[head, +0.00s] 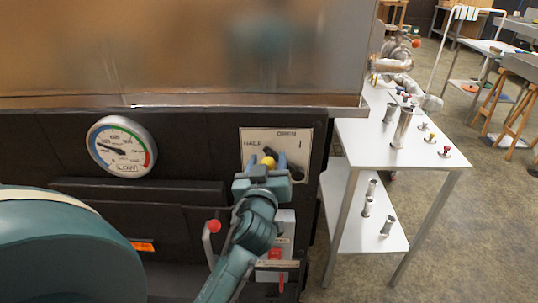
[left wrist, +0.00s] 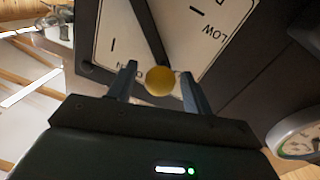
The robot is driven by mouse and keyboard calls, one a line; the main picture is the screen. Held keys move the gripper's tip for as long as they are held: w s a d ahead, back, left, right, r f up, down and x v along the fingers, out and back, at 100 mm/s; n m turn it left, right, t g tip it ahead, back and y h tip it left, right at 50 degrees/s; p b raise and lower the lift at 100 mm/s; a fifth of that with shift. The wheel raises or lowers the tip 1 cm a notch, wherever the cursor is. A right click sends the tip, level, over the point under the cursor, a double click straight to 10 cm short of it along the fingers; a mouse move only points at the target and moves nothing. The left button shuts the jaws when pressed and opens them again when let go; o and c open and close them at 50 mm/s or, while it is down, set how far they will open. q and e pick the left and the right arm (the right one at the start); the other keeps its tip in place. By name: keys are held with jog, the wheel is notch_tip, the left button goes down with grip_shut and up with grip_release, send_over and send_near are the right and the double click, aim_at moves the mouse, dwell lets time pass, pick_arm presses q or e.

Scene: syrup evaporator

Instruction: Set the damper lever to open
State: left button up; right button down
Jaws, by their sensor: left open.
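The damper lever has a yellow knob (head: 267,161) on a dark arm. It is mounted in front of a pale marked plate (head: 290,147) on the dark evaporator front. HALF and OPEN show along the plate's top in the head view; LOW shows in the left wrist view. My left gripper (head: 268,164) is open, with its fingers on either side of the knob. The left wrist view also shows the yellow knob (left wrist: 159,80) between the two fingers, with a gap on each side. I cannot tell exactly which mark the lever points to.
A round gauge (head: 122,146) is left of the lever. A red-tipped handle (head: 214,226) and a red switch (head: 275,254) sit below. The metal pan (head: 180,50) overhangs above. A white table (head: 372,150) with several small metal items stands to the right.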

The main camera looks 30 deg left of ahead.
pick_arm(q)
jog(key=shift+w, duration=0.15)
jog(key=shift+c, duration=0.2)
grip_shut()
dwell(0.4)
